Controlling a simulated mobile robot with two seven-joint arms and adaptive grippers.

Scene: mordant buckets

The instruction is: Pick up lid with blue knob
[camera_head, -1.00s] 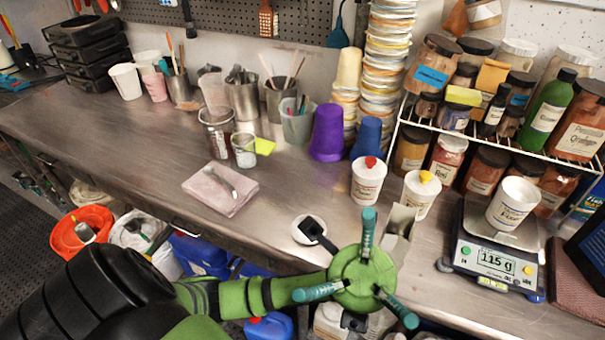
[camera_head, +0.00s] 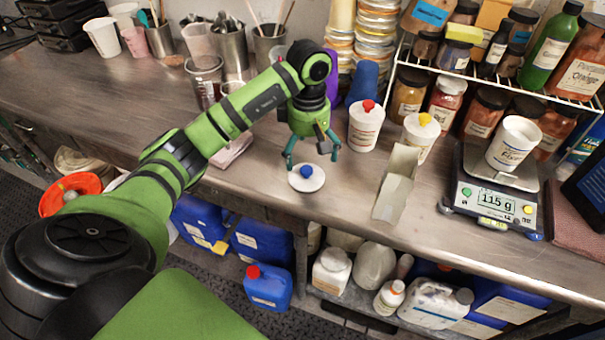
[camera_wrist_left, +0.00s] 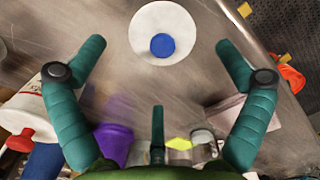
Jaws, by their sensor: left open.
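The white lid with a blue knob (camera_head: 306,177) lies flat on the steel bench near its front edge. It also shows in the left wrist view (camera_wrist_left: 163,34), whole, at the top middle. My left gripper (camera_head: 312,160) is above and just behind the lid, pointing down. Its teal fingers (camera_wrist_left: 160,85) are spread wide and hold nothing. The fingers do not appear to touch the lid. My right gripper is not in either view.
A white cup with a red knob (camera_head: 366,125) and one with a yellow knob (camera_head: 420,136) stand right of the lid. A scale (camera_head: 495,195) bears a cup (camera_head: 514,143). Bench left of the lid is clear.

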